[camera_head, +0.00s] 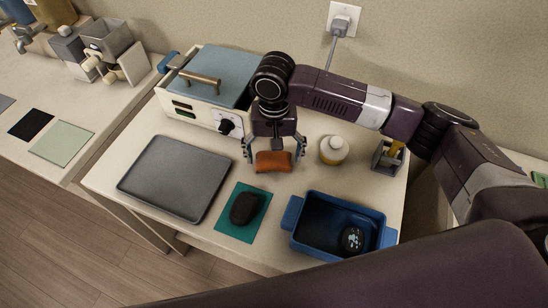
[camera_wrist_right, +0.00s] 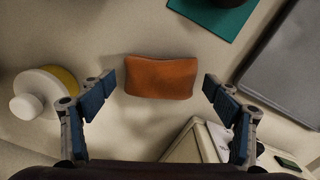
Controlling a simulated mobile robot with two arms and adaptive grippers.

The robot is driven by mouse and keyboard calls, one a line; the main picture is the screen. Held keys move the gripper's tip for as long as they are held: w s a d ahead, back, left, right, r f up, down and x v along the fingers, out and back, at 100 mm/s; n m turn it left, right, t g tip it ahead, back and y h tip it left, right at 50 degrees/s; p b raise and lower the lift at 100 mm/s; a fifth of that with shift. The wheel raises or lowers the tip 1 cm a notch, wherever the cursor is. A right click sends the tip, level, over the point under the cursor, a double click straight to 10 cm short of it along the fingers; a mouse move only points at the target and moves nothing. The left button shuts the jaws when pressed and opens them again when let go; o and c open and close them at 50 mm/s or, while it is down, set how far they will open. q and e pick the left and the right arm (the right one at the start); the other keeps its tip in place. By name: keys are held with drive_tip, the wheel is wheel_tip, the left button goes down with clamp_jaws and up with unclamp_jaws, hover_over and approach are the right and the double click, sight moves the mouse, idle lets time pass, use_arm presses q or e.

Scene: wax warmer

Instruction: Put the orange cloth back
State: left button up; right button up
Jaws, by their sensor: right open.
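The orange cloth (camera_head: 273,162) lies folded on the white table in front of the wax warmer (camera_head: 212,80). My right gripper (camera_head: 273,154) is above the cloth with its fingers apart on either side of it. In the right wrist view the cloth (camera_wrist_right: 162,77) lies between and beyond the two open fingertips (camera_wrist_right: 157,90), with a gap on both sides. No contact shows. My left gripper is not in view.
A grey tray (camera_head: 160,180) and a teal mat (camera_head: 232,229) with a dark lump (camera_head: 244,208) are in front. A blue bin (camera_head: 310,204) holds a dark round object (camera_head: 351,240). A yellow-white bottle (camera_head: 333,150) and a small grey holder (camera_head: 381,160) stand to the right.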

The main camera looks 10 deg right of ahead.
sight(274, 158)
wheel_tip(274, 158, up, 11)
drive_tip(key=b, duration=0.1)
drive_tip(key=shift+b, duration=0.4)
